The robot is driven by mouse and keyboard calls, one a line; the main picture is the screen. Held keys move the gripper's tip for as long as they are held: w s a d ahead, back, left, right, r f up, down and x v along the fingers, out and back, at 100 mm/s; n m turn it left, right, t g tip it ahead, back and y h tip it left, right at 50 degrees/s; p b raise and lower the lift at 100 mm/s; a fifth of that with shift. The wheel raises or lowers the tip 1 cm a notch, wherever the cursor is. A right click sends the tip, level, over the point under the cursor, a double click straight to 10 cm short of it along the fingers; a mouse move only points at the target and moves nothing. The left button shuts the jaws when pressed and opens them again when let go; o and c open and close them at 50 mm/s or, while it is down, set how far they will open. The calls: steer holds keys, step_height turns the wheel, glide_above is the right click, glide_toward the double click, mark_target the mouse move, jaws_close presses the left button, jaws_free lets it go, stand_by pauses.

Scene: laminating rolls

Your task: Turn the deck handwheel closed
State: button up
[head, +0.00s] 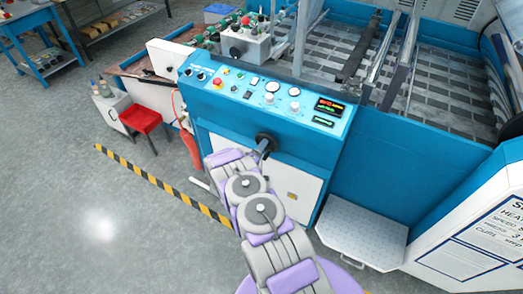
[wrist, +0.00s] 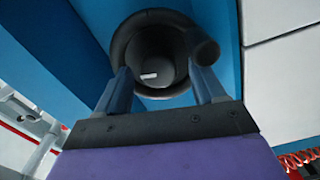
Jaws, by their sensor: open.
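The deck handwheel (head: 266,136) is black and sits on the front of the blue machine, below the control panel. In the wrist view, its round rim (wrist: 127,42) and dark hub fill the upper middle, with a small white mark on the hub. A black knob (wrist: 205,48) stands out at the rim's right. My gripper (wrist: 160,76) is open. Its two blue-grey fingers point at the wheel, one at the lower left of the rim and one just below the knob. I cannot tell whether they touch it. In the head view, my gripper (head: 264,149) covers the wheel's lower part.
The control panel (head: 265,95) with buttons and displays lies above the wheel. A grey step (head: 362,236) stands to the right on the floor. A red stool (head: 142,119) and a yellow-black floor stripe (head: 160,183) are at left. The left floor is mostly clear.

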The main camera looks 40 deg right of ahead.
steer(key=c, duration=1.1)
steer(key=shift+o, duration=0.2)
steer(key=shift+s+m, duration=0.1)
steer(key=shift+m, duration=0.2)
steer(key=shift+f+m+p, duration=0.2)
steer(key=shift+m+p, duration=3.45)
steer(key=shift+m, duration=10.35)
